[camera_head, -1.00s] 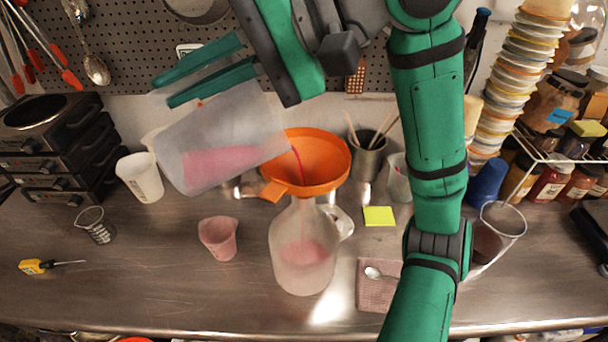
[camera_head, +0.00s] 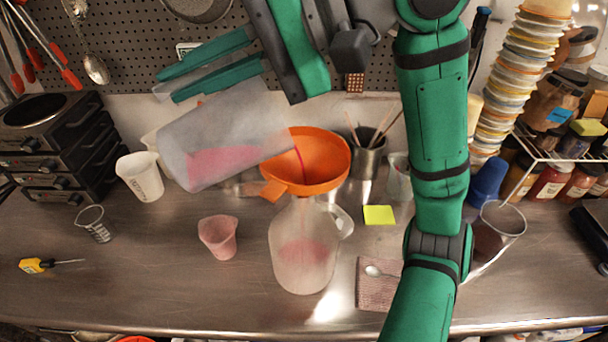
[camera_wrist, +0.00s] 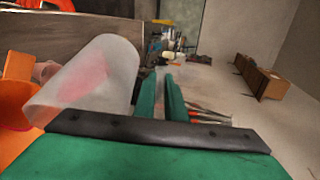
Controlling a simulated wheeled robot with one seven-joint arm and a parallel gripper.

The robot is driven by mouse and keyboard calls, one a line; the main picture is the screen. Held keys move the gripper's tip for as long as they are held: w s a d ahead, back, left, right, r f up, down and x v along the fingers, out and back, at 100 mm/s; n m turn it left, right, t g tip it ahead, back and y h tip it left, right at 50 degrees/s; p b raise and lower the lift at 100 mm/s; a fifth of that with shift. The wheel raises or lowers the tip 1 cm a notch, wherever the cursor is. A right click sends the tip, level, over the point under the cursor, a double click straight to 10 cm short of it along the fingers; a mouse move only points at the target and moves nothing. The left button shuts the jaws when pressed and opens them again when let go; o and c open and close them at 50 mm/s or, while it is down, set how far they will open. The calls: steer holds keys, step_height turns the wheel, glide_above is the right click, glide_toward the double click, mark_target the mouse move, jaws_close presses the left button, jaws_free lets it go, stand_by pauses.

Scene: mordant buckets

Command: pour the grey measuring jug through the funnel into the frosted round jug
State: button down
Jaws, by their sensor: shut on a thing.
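My gripper (camera_head: 208,68) is shut on the grey measuring jug (camera_head: 222,140), which is translucent and holds pink liquid. The jug is tilted, its mouth end to the right over the orange funnel (camera_head: 325,160). A thin pink stream falls from its mouth into the funnel. The funnel sits in the neck of the frosted round jug (camera_head: 303,255), which stands upright on the bench with some pink liquid in it. The wrist view shows the tilted measuring jug (camera_wrist: 85,82) beside part of the orange funnel (camera_wrist: 14,95). The funnel's spout is hidden in the neck.
A pink cup (camera_head: 218,238) stands left of the frosted jug. A white cup (camera_head: 140,177) and a small glass beaker (camera_head: 93,222) stand farther left. A yellow note (camera_head: 379,215) and a cloth with a spoon (camera_head: 375,290) lie to the right. The front left bench is mostly clear.

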steer(key=shift+w+d+r+y+p, duration=0.3)
steer(key=shift+d+r+y, duration=0.1)
steer(key=shift+d, duration=0.3)
steer(key=shift+w+d+r+y+p, duration=0.3)
steer(key=shift+d+y, duration=0.1)
steer(key=shift+d, duration=0.3)
stand_by(2.5)
